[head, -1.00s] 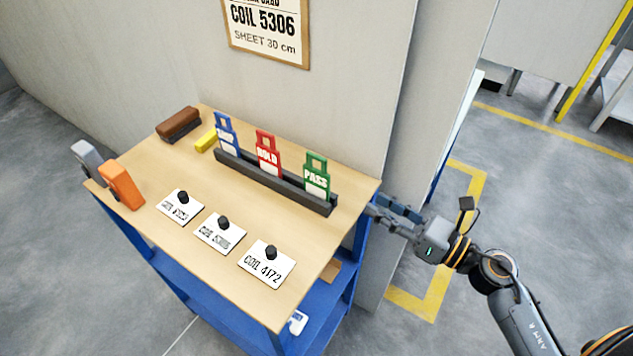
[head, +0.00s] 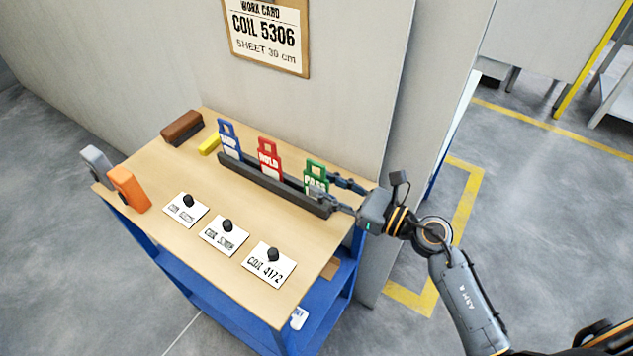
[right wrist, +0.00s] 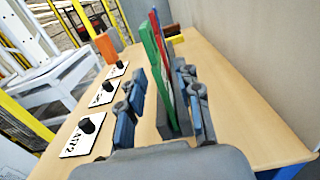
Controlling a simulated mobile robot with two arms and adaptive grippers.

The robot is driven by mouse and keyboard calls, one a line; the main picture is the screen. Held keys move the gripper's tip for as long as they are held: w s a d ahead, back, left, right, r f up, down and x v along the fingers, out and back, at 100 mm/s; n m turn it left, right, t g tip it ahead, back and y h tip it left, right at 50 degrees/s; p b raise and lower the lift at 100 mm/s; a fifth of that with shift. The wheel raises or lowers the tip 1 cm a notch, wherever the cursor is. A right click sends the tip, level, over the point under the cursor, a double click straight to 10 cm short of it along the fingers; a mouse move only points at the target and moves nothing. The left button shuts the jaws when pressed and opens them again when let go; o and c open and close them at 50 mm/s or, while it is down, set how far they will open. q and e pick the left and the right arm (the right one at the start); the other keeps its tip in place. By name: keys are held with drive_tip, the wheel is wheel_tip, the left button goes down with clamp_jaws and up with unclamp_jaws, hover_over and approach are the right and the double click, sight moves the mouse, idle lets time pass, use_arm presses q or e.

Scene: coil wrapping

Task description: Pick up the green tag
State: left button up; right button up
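The green PASS tag (head: 315,171) stands upright at the right end of a dark rack (head: 262,181) on the wooden tabletop. My right gripper (head: 332,189) is open at that end of the rack. One finger is behind the tag and one is in front, partly covering its lower part. In the right wrist view the green tag (right wrist: 152,48) stands edge-on between the spread fingers (right wrist: 160,105), with gaps beside it. Any contact is not clear. My left gripper is not in view.
A red HOLD tag (head: 268,158) and a blue tag (head: 229,138) stand farther left in the rack. Coil cards with black knobs, such as COIL 4172 (head: 268,265), lie in front. A wall (head: 340,90) rises close behind the table.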

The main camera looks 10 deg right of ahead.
drive_tip(key=shift+x, duration=1.5)
clamp_jaws()
